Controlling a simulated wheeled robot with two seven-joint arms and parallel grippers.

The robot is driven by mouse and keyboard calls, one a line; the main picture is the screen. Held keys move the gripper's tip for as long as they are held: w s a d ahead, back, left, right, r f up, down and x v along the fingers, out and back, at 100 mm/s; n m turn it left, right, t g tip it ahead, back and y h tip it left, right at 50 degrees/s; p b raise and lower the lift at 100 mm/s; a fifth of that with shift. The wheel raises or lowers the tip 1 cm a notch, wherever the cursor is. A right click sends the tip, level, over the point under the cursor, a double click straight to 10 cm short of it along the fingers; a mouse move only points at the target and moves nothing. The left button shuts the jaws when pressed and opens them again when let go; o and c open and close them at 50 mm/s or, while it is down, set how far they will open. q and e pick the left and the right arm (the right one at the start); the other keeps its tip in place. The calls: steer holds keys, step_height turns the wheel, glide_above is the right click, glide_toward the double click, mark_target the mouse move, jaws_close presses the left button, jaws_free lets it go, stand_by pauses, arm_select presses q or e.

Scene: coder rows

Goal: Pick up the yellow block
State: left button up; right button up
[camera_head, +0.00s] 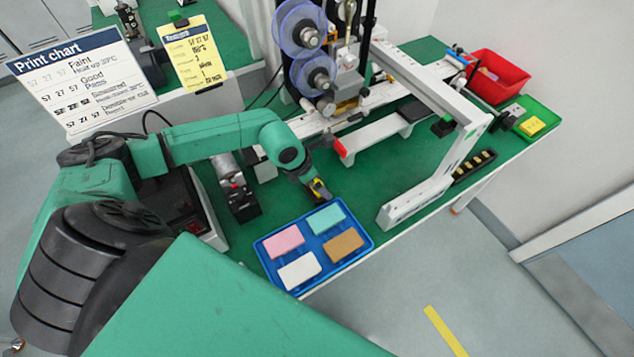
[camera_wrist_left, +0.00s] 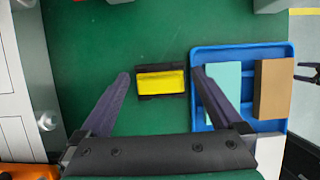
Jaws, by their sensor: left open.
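The yellow block (camera_wrist_left: 161,82) lies on the green table top, with black parts along its upper and lower sides in the left wrist view. My left gripper (camera_wrist_left: 160,77) is open. Its two dark fingers point toward the block's two ends, one on each side.
The blue tray (camera_head: 264,254) holds pink, teal, white and tan blocks; its edge (camera_wrist_left: 195,58) is close beside the right finger. A printing machine (camera_head: 330,80) stands behind. A green tray (camera_head: 550,113) with another yellow piece is far right. A dark pronged part (camera_wrist_left: 308,72) is beside the blue tray.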

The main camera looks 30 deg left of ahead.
arm_select(q)
steer(key=c, duration=1.3)
